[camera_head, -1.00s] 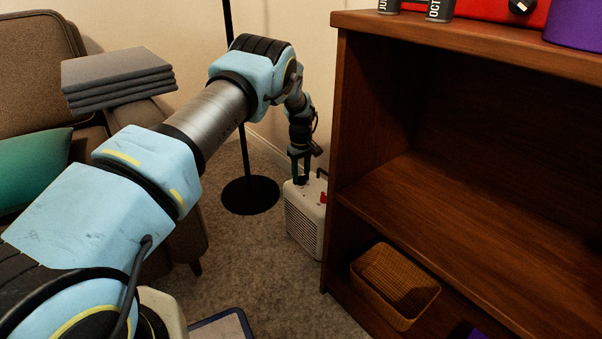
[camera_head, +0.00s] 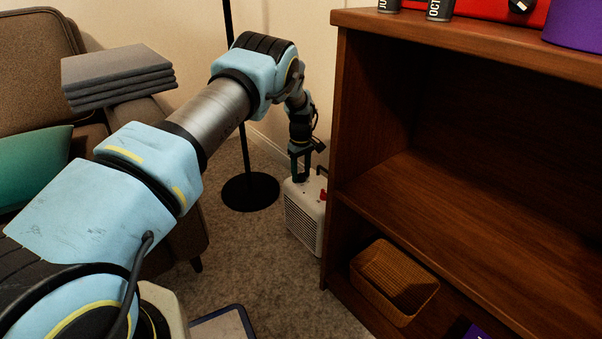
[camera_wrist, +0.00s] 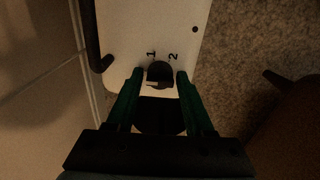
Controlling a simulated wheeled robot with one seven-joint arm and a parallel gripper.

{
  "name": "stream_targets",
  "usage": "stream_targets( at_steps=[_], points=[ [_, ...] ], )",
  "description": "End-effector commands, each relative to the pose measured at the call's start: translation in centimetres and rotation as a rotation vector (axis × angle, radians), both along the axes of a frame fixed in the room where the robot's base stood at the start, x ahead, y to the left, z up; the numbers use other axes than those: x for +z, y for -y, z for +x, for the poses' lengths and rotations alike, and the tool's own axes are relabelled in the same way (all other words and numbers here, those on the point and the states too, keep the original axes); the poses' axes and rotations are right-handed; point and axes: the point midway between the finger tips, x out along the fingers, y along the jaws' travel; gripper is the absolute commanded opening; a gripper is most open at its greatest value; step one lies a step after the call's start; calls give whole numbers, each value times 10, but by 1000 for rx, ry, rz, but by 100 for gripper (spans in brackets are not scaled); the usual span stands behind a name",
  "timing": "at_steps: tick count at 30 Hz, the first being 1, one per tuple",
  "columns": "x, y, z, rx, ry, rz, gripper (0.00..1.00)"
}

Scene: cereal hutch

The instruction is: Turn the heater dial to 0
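The white heater (camera_head: 302,222) stands on the carpet beside the shelf unit, with a grille on its front. My gripper (camera_head: 301,180) points down at the heater's top. In the wrist view, the dark dial (camera_wrist: 160,74) lies on the heater's white top (camera_wrist: 125,40), near printed marks "1" and "2". My gripper (camera_wrist: 160,76) is open there, with one finger on each side of the dial and small gaps visible. Contact is hard to judge in the dim light. A "0" mark is not visible. A dark round shape below the dial, between the fingers, is unclear.
The wooden shelf unit (camera_head: 366,130) rises close to the heater's right, with a wicker basket (camera_head: 372,298) on its low shelf. A black lamp base (camera_head: 250,192) stands to the left. The wall is close behind. Carpet (camera_head: 285,290) in front is clear.

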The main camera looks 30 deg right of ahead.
Motion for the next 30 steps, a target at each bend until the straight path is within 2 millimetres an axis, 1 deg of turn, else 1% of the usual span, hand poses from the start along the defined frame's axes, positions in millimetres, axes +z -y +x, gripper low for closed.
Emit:
stream_targets(
  at_steps=[1, 4, 11, 14, 17, 24, 27, 30],
  points=[
    [0, 0, 0, 0, 0, 0, 60],
    [0, 0, 0, 0, 0, 0, 71],
    [0, 0, 0, -1, 0, 0, 71],
    [6, 0, 0, -1, 1, -1, 71],
    [19, 0, 1, -1, 1, -2, 71],
    [67, 1, 1, -1, 1, -2, 71],
    [85, 0, 1, -1, 2, -2, 71],
    [97, 0, 0, -1, 1, 0, 71]
  ],
)
